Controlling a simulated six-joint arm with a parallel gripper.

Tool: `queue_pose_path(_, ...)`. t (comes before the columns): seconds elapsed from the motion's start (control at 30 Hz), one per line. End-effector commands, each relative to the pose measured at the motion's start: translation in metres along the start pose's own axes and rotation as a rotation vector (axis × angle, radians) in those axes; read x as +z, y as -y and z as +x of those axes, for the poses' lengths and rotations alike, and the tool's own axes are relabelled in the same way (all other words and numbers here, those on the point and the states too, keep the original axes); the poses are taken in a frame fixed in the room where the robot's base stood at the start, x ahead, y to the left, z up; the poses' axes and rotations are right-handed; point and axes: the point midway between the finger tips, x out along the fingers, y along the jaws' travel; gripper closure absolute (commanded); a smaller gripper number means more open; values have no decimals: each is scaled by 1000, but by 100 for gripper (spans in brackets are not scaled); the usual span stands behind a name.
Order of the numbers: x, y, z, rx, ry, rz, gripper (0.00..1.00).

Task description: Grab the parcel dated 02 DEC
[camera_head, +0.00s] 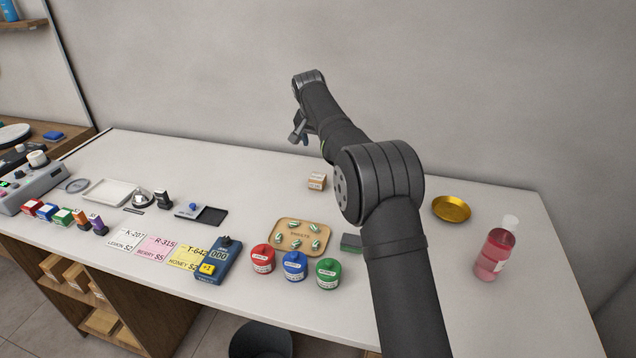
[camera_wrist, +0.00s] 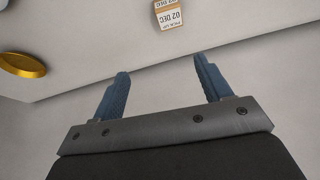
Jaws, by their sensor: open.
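The parcel (camera_head: 317,182) is a small brown box with a white label, standing on the white counter left of my arm's elbow in the head view. In the wrist view the parcel (camera_wrist: 168,14) is at the top edge, and its label reads "PICK UP 02 DEC", upside down. My gripper (camera_wrist: 161,82) has its two blue fingers apart with nothing between them. The parcel lies beyond the fingertips, apart from them. In the head view my gripper (camera_head: 302,133) is raised near the wall, above and behind the parcel, and small.
A gold dish (camera_head: 451,208) and a pink bottle (camera_head: 495,250) stand on the right. A sweets tray (camera_head: 299,226), red, blue and green jars (camera_head: 294,266), and a green-grey block (camera_head: 351,243) are nearer the front. The counter (camera_head: 240,170) around the parcel's left is clear.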

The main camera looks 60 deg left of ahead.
Motion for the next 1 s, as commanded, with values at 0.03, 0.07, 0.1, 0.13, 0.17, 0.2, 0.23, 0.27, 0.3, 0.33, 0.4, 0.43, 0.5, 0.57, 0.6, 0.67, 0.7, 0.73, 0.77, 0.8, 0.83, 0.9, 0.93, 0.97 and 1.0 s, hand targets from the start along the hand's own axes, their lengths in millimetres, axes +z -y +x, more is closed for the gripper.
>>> queue_pose_path(0.03, 7, 13, -2, 1, 10, -15, 29)
queue_pose_path(0.07, 10, 17, -4, 2, 15, -20, 29)
queue_pose_path(0.1, 13, 21, -4, 3, 21, -26, 29)
queue_pose_path(0.13, 14, 23, -3, 4, 23, -28, 29)
queue_pose_path(0.17, 15, 24, -1, 5, 25, -29, 29)
queue_pose_path(0.2, 16, 24, 4, 5, 26, -30, 29)
queue_pose_path(0.23, 16, 24, 9, 6, 27, -30, 29)
queue_pose_path(0.27, 16, 24, 15, 7, 28, -30, 29)
queue_pose_path(0.3, 16, 24, 23, 6, 27, -29, 29)
queue_pose_path(0.33, 16, 24, 30, 6, 27, -29, 29)
queue_pose_path(0.4, 17, 23, 45, 6, 27, -29, 29)
queue_pose_path(0.43, 16, 23, 52, 5, 26, -28, 29)
queue_pose_path(0.5, 17, 23, 68, 6, 27, -28, 29)
queue_pose_path(0.57, 17, 23, 81, 6, 27, -28, 29)
queue_pose_path(0.6, 17, 23, 88, 5, 25, -28, 29)
queue_pose_path(0.67, 18, 23, 98, 5, 25, -28, 29)
queue_pose_path(0.7, 18, 23, 104, 5, 25, -28, 29)
queue_pose_path(0.73, 18, 23, 107, 5, 25, -28, 29)
queue_pose_path(0.77, 18, 23, 110, 5, 25, -28, 29)
queue_pose_path(0.8, 18, 23, 113, 4, 24, -28, 29)
queue_pose_path(0.83, 18, 23, 114, 4, 24, -28, 29)
queue_pose_path(0.9, 18, 23, 117, 4, 24, -28, 29)
queue_pose_path(0.93, 18, 23, 119, 4, 24, -28, 29)
queue_pose_path(0.97, 18, 23, 122, 4, 24, -28, 29)
queue_pose_path(1.0, 19, 24, 127, 5, 25, -28, 29)
